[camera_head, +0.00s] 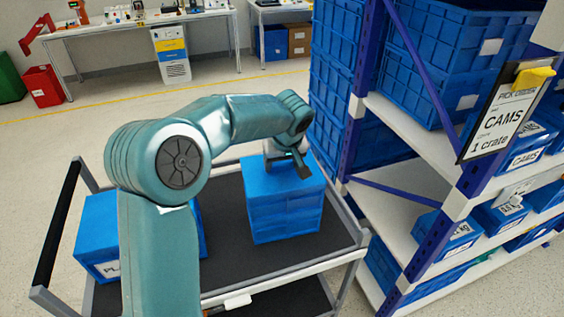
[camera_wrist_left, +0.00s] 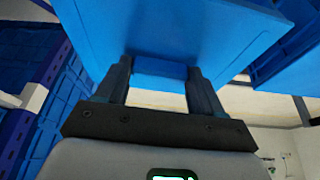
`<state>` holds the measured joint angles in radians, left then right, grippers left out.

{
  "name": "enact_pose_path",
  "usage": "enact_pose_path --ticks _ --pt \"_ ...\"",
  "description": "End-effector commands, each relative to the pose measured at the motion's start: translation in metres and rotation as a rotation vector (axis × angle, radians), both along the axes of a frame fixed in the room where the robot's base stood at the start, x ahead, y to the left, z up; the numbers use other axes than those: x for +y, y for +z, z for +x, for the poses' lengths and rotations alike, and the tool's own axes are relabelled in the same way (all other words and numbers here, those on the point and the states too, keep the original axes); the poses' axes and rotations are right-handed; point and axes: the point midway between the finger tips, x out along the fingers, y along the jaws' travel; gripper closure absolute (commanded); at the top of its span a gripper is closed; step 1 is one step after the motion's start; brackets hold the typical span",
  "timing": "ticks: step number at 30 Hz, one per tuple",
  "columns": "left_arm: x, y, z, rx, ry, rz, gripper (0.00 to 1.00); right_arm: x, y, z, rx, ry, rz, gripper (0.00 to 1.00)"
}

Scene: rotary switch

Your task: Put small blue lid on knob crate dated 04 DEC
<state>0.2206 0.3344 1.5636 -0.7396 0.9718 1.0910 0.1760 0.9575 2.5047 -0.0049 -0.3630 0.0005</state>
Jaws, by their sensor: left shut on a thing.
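My left gripper (camera_head: 290,163) is shut on a small blue block at the blue lid (camera_head: 262,175), which looks like its grip. In the left wrist view the two fingers (camera_wrist_left: 162,72) pinch this block, and the lid's flat blue panel (camera_wrist_left: 180,30) spreads beyond them. In the head view the lid is over a blue crate (camera_head: 286,217) on the cart. I cannot tell whether it rests fully on the rim or is slightly above it. No date label shows on this crate. My right gripper is not in view.
A grey cart (camera_head: 225,265) with a dark mat carries the crate. Another blue crate (camera_head: 97,225), labelled "PL…", stands at its left, partly behind my arm. A blue-posted shelf (camera_head: 350,130) with crates and a "CAMS 1 crate" sign (camera_head: 500,115) stands close at right.

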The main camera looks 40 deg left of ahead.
Motion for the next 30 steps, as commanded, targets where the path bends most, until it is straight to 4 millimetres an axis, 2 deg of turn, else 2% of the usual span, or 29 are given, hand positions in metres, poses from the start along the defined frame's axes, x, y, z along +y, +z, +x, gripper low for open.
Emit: enact_pose_path --ticks 3,4,6,15,19,23,30 --pt "0.000 0.001 0.000 -0.001 0.000 0.001 0.67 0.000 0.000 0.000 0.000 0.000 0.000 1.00" --pt "0.000 0.001 0.000 -0.001 0.000 0.001 0.23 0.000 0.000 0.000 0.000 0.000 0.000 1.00" --pt "0.000 0.001 0.000 -0.001 0.000 0.001 0.03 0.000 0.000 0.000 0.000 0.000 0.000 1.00" --pt "0.000 0.001 0.000 0.000 0.000 0.000 0.03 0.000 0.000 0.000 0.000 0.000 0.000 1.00" --pt "-0.004 0.013 -0.002 -0.003 0.000 0.001 0.03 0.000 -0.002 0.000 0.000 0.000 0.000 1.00" --pt "-0.014 0.040 -0.008 -0.007 -0.001 0.002 0.03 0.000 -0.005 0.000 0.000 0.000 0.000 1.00" --pt "-0.035 0.100 -0.021 -0.006 -0.002 0.001 0.03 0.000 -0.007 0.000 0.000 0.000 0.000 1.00"
